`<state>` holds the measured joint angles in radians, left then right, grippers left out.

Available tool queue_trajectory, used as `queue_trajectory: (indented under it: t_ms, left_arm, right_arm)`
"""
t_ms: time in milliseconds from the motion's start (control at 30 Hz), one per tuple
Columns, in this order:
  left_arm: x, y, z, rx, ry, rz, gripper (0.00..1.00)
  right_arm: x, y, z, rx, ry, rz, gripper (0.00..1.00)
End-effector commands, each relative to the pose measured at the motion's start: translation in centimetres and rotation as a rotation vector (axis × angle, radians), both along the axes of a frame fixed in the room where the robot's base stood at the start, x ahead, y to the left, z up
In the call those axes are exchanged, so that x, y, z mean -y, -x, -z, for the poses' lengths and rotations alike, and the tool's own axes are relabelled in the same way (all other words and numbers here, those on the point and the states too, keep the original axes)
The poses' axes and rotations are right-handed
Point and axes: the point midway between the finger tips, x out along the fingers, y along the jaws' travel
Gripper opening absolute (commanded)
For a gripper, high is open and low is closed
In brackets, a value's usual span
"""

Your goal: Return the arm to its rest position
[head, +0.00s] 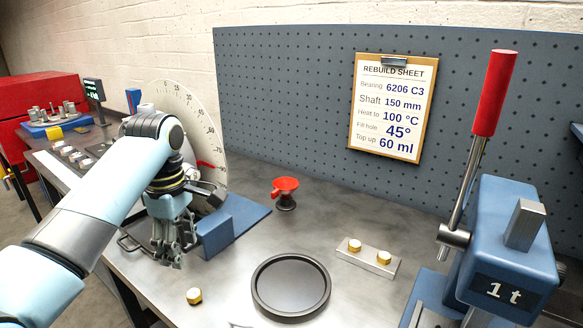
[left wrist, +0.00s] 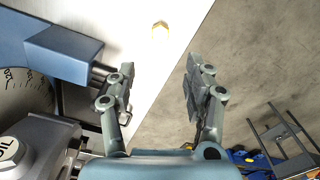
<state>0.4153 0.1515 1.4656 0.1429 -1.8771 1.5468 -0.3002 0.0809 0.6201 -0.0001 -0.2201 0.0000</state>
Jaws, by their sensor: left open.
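My left arm comes in from the left in the head view. Its gripper (head: 168,258) points down over the left front part of the metal bench (head: 245,245), in front of the blue block (head: 216,232). In the left wrist view the two fingers (left wrist: 160,88) are spread apart with nothing between them. My right gripper is not in view.
A round dial (head: 180,105) stands behind my left arm. A clipboard sheet (head: 392,107) hangs on the pegboard.

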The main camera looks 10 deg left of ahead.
Motion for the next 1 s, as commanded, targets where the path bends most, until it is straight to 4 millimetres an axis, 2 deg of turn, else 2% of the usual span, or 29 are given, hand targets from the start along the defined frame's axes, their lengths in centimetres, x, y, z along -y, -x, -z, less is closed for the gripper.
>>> queue_trajectory:
  t_ms: [67,167,267,300,367,500,600,800,1000]
  left_arm:
    - [0.1,1.0,0.7,0.005,-0.005,0.049,0.52]
    - [0.4,3.8,2.3,0.030,-0.025,0.219,0.52]
    - [1.0,8.4,3.8,0.071,-0.063,0.495,0.52]
    - [1.2,10.3,4.0,0.090,-0.082,0.614,0.52]
    - [1.5,12.8,4.1,0.112,-0.111,0.772,0.52]
    - [2.1,17.2,3.4,0.141,-0.166,1.046,0.52]
    - [2.4,19.6,2.7,0.154,-0.201,1.194,0.52]
    - [2.9,23.4,0.8,0.172,-0.263,1.435,0.52]
    - [3.3,26.4,-1.3,0.178,-0.321,1.629,0.52]
  right_arm:
    - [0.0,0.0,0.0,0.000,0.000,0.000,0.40]
    - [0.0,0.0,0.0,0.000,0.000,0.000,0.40]
    - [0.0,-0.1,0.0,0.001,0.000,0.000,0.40]
    - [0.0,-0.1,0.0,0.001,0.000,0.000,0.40]
    - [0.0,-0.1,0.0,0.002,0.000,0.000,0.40]
    - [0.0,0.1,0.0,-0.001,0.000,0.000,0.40]
    - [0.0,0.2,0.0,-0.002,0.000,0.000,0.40]
    - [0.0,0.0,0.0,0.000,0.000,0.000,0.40]
    - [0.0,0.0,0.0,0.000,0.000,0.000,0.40]
